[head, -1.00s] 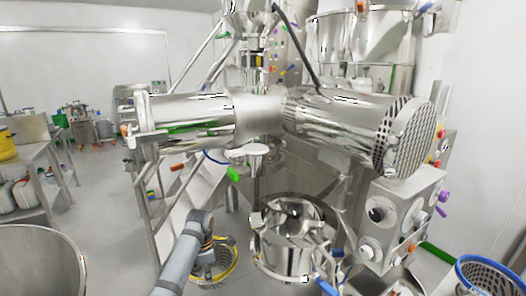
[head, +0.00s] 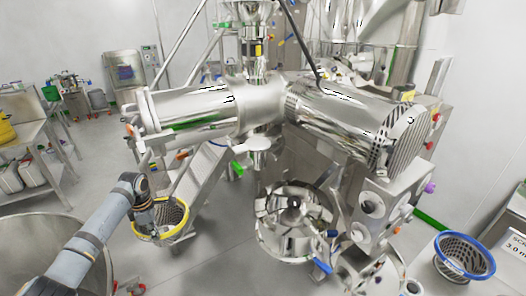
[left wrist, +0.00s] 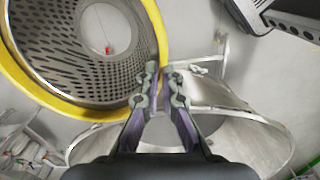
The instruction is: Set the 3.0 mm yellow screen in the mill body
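The yellow-rimmed screen (head: 180,229), a perforated metal basket, hangs in front of the steps at the left in the head view. My left gripper (head: 148,228) is shut on its rim. In the left wrist view, the two fingertips (left wrist: 159,75) close on the yellow rim (left wrist: 152,22), and the perforated wall lies left of them. The round, open metal housing that looks like the mill body (head: 268,238) stands at centre, with a rotor-like part inside. The screen is left of it and apart from it. My right gripper does not show.
A large steel vessel (head: 25,225) is at lower left. Big horizontal cylinders (head: 195,110) hang above the housing. Floor between screen and housing looks clear.

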